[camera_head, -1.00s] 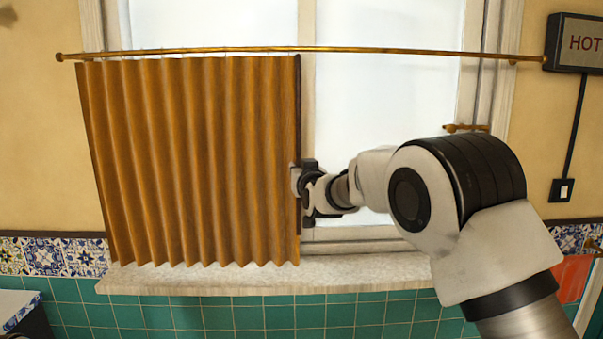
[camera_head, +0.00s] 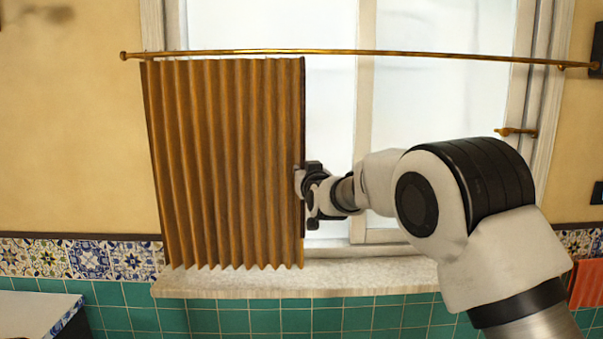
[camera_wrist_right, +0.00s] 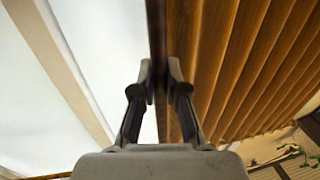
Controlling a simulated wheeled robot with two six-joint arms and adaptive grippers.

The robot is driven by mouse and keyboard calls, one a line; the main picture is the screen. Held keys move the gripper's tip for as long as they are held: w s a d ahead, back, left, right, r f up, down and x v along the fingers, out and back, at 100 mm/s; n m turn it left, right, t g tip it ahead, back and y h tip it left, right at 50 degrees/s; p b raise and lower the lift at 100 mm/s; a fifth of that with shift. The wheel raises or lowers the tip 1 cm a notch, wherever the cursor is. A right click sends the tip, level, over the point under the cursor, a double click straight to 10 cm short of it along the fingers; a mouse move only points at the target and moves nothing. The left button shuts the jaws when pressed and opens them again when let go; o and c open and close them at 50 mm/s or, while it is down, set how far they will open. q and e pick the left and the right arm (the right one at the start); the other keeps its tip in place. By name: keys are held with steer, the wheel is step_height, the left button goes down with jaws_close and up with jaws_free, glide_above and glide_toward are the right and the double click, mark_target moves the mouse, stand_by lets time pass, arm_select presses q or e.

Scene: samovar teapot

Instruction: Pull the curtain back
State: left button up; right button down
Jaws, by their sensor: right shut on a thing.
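The orange-brown pleated curtain (camera_head: 225,160) hangs from a brass rod (camera_head: 400,53) over the left part of the window. Its right edge has a dark upright bar (camera_head: 302,120). My right gripper (camera_head: 302,182) is at this edge, about two thirds of the way down. In the right wrist view the fingers (camera_wrist_right: 161,85) are shut on the dark bar (camera_wrist_right: 156,40), one on each side, with the curtain folds (camera_wrist_right: 240,60) to the right. My left gripper is not in view.
The bare window pane (camera_head: 440,105) lies to the right of the curtain. A brass window handle (camera_head: 515,131) is on the right frame. A pale stone sill (camera_head: 350,275) runs below. A white-topped counter (camera_head: 35,312) stands at lower left, and a red cloth (camera_head: 587,284) at lower right.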

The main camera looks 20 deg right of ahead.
steer(key=shift+r, duration=0.1)
steer(key=c, duration=1.2)
jaws_free()
steer(key=shift+s, duration=0.1)
steer(key=s, duration=1.1)
steer(key=shift+s+a, duration=0.25)
steer(key=shift+s, duration=0.15)
